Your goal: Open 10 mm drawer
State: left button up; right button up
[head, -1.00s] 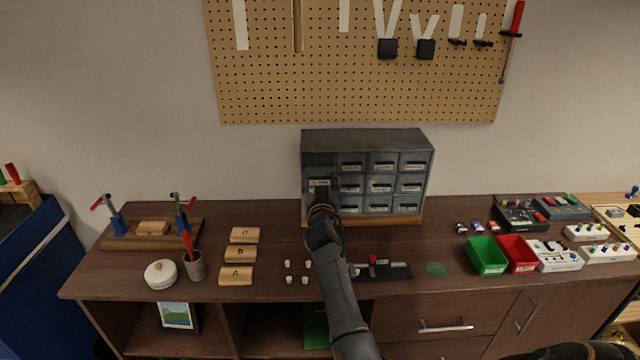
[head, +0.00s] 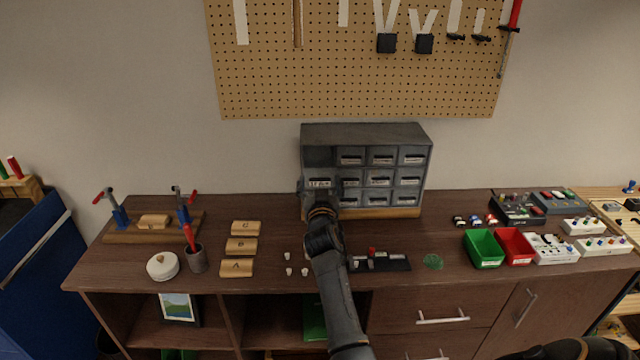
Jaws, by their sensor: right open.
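A grey drawer cabinet (head: 367,137) with several small labelled drawers stands at the back of the bench. In its left column the top slot looks dark. A labelled drawer front (head: 318,182) shows lower, and appears to stand out from the cabinet; its label is too small to read. My right gripper (head: 319,191) is open just in front of this drawer front, its fingers spread to either side and seemingly empty. Contact cannot be told. The gripper and arm hide the lower left of the cabinet. My left gripper is not in view.
Wooden blocks (head: 241,247), a cup with a red-handled tool (head: 196,260) and a white round pot (head: 162,266) lie to the left. A dark strip (head: 395,264) lies right of my arm. Green (head: 484,249) and red bins (head: 514,247) stand at the right.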

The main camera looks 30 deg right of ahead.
notch_tip(320, 180, up, 10)
dwell(0.5)
jog(key=shift+f, duration=0.1)
